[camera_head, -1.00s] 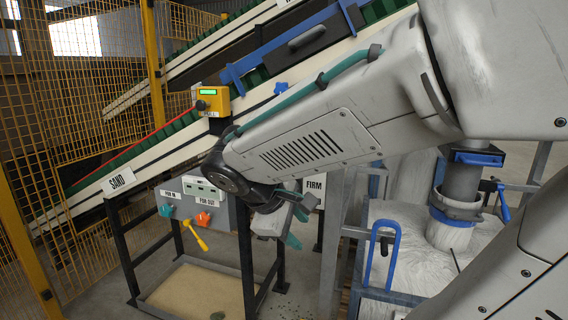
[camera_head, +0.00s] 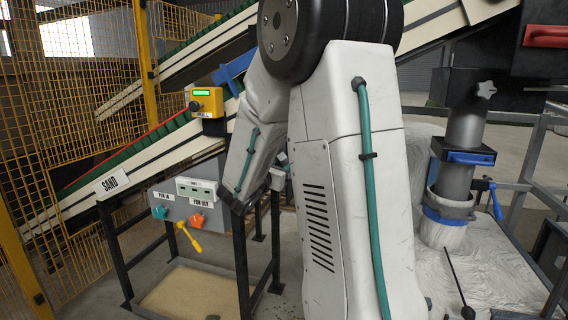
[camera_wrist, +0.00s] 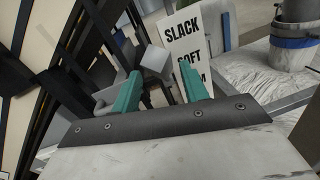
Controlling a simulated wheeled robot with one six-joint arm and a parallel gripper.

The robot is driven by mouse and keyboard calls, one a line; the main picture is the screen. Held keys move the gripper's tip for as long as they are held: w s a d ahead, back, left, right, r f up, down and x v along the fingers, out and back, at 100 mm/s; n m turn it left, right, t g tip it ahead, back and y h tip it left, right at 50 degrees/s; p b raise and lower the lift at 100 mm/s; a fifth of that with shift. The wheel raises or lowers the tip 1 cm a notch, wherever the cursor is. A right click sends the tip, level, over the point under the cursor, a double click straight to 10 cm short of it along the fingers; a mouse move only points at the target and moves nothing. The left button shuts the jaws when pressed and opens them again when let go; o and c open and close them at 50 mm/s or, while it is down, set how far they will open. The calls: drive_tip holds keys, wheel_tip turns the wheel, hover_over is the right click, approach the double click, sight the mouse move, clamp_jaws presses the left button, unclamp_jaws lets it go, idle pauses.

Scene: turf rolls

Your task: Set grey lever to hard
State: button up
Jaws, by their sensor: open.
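In the wrist view, my gripper (camera_wrist: 163,84) is open, with its two teal fingers apart and nothing held between them. A grey block-shaped knob (camera_wrist: 155,61), which looks like the grey lever's end, shows beyond the fingertips, in line with the gap. I cannot tell its distance or whether a finger touches it. A white sign (camera_wrist: 185,45) beside it reads SLACK, then SOFT; the right finger covers most of a lower word ending in M. No word "hard" is visible. In the head view, my arm hides the fingers and most of the lever area.
In the head view, a grey panel (camera_head: 172,205) holds a teal knob, an orange knob (camera_head: 197,221) and a yellow lever (camera_head: 188,237). A yellow control box (camera_head: 206,101) stands above the conveyor. A pipe with a blue clamp (camera_head: 470,158) stands at right, over white wrapped material.

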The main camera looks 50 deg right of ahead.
sight(282, 163)
drive_tip(key=shift+x, duration=1.75)
drive_tip(key=shift+c, duration=0.3)
clamp_jaws()
drive_tip(key=shift+f, duration=0.1)
